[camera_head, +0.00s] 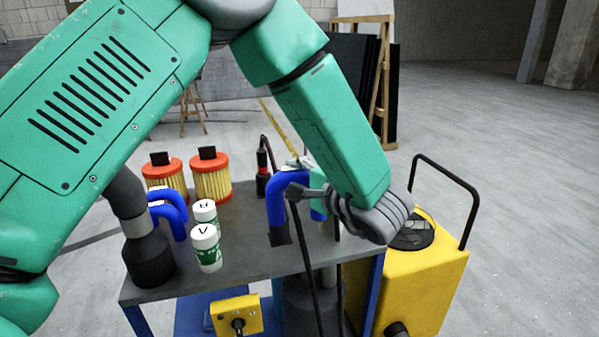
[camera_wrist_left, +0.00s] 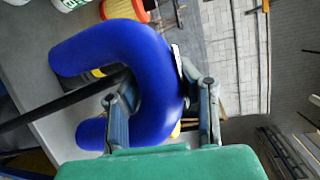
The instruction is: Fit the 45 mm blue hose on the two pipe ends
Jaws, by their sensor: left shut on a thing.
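A blue U-shaped hose (camera_head: 277,203) is above the right part of the grey table in the head view. In the left wrist view the hose (camera_wrist_left: 158,75) fills the middle, its bend between the two fingers. My left gripper (camera_head: 297,190) is shut on it; the fingers (camera_wrist_left: 165,105) sit on either side of the tube. One leg of the hose points down toward the table top. I cannot tell whether its ends touch any pipe, as the gripper and arm cover part of it. My right gripper is not in view.
Two more blue hoses (camera_head: 173,216) are beside a dark pipe with a black base (camera_head: 150,262). Two white-green cans (camera_head: 206,248) and two orange-capped filters (camera_head: 211,178) stand on the table (camera_head: 250,262). A yellow machine (camera_head: 425,285) with a black handle stands at the right.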

